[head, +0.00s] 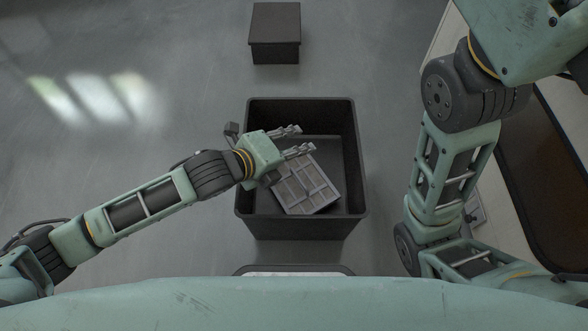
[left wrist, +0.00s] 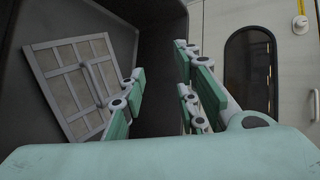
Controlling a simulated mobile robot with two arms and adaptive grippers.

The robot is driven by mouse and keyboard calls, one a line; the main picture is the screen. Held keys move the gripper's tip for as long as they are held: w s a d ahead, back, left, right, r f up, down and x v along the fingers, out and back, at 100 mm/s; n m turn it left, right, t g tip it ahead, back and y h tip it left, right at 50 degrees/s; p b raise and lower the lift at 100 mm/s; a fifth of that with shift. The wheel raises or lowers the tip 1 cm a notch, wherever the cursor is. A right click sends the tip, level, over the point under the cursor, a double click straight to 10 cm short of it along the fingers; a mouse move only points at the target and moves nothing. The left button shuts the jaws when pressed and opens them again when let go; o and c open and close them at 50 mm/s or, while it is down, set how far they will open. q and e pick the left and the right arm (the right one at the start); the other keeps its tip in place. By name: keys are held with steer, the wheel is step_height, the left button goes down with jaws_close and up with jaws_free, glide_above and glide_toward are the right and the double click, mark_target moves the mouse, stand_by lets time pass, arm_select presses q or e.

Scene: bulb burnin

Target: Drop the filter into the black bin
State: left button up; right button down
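The black bin (head: 352,215) stands open on the floor in the middle of the head view; its dark inside wall (left wrist: 60,15) shows in the left wrist view. The filter (head: 307,187), a grey square frame with a grid and a small handle, lies tilted inside the bin. It also shows in the left wrist view (left wrist: 72,85), left of my fingers. My left gripper (head: 305,139) reaches over the bin's left side, just above the filter. Its fingers are spread with an empty gap between them. My right gripper is out of view; only part of that arm shows at right.
A smaller dark box (head: 275,38) stands on the floor behind the bin. A pale unit with a dark panel (head: 545,165) is at the right; a dark arched door (left wrist: 249,70) shows in the left wrist view. The floor left of the bin is clear.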

arm_select(q)
steer(key=v, duration=1.2)
